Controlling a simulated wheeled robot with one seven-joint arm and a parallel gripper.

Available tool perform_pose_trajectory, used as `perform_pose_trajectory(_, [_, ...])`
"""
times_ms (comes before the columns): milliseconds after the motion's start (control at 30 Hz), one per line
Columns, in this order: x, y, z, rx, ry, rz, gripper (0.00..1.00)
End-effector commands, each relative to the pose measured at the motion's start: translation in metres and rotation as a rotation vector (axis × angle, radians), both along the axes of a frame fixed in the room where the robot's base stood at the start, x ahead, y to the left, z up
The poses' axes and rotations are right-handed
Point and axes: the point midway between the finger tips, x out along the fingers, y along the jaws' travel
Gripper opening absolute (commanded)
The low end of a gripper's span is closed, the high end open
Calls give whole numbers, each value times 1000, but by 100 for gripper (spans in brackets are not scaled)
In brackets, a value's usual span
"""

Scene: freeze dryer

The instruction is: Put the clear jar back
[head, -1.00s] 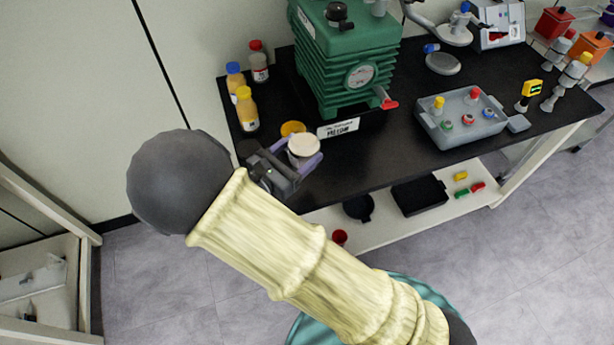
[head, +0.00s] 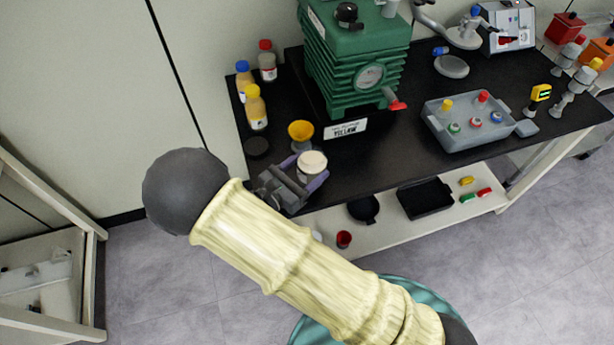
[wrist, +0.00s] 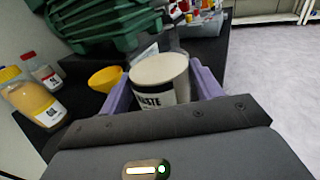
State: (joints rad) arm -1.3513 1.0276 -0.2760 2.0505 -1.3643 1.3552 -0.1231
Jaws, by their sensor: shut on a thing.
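A jar with a pale cream top (head: 312,163) and a black label band is between the purple fingers of my gripper (head: 307,173). My gripper is shut on it near the front left edge of the black bench. In the wrist view, the jar (wrist: 161,84) looks upright, with a finger on each side and part of a word on its label. Its base is hidden, so I cannot tell whether it touches the bench. A yellow funnel (head: 301,130) stands just behind it, with something clear under it.
A green ribbed machine (head: 355,70) with a white label plate stands behind. A grey tray (head: 462,128) sits to the right. The black bench (head: 385,150) is bare between the jar and tray.

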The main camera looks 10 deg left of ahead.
Motion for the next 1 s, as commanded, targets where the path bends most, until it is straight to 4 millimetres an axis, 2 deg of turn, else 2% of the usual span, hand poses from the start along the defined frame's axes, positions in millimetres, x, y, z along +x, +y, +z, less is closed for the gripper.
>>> perform_pose_trajectory(300, [0,0,-35,-2,0,0,30])
perform_pose_trajectory(733, [0,0,-41,-1,0,0,30])
perform_pose_trajectory(767, [0,0,-41,-1,1,0,68])
perform_pose_trajectory(800, [0,0,-40,-1,1,0,76])
perform_pose_trajectory(867, [0,0,-40,-1,1,0,86])
perform_pose_trajectory(1000, [0,0,-40,-1,1,0,86])
